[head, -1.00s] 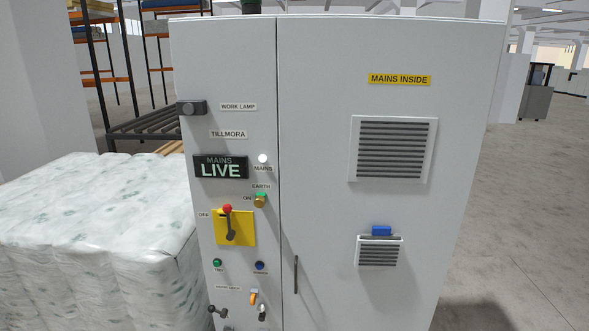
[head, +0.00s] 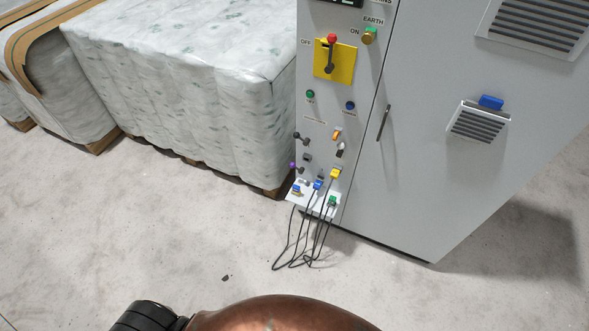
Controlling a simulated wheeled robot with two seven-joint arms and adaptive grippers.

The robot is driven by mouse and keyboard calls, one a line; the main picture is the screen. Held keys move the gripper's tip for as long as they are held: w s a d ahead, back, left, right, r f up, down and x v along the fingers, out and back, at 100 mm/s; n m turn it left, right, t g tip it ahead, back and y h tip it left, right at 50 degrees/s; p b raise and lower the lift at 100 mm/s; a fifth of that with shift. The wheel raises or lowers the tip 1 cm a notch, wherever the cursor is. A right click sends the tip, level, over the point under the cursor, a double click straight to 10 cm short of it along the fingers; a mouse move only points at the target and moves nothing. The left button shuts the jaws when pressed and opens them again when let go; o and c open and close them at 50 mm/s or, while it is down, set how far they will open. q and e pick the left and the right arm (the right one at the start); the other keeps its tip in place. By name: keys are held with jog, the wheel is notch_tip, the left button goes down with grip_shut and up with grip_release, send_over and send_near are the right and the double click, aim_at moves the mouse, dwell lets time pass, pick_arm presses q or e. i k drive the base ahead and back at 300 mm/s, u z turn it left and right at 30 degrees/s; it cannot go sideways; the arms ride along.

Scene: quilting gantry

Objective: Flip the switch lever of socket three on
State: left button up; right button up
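The lower control panel (head: 318,150) of the grey cabinet carries small switches and sockets. A black lever (head: 300,138) and a purple-knobbed lever (head: 294,167) stick out at its left edge. An orange switch (head: 337,134) and a black-and-white switch (head: 340,150) sit to the right. Below are a yellow plug (head: 336,173), a blue plug (head: 318,185), a green plug (head: 332,201) and another blue piece (head: 296,189) on a white ledge. The socket numbers are too small to read, so I cannot tell which lever is socket three's. Neither gripper is in view.
Black cables (head: 300,250) loop from the plugs down towards the floor. A wrapped pallet load (head: 190,90) stands close at the cabinet's left.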

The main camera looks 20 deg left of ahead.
aim_at(292, 164)
jog(key=k, duration=1.35)
jog(key=u, duration=0.65)
jog(key=i, duration=1.95)
jog(key=z, duration=0.65)
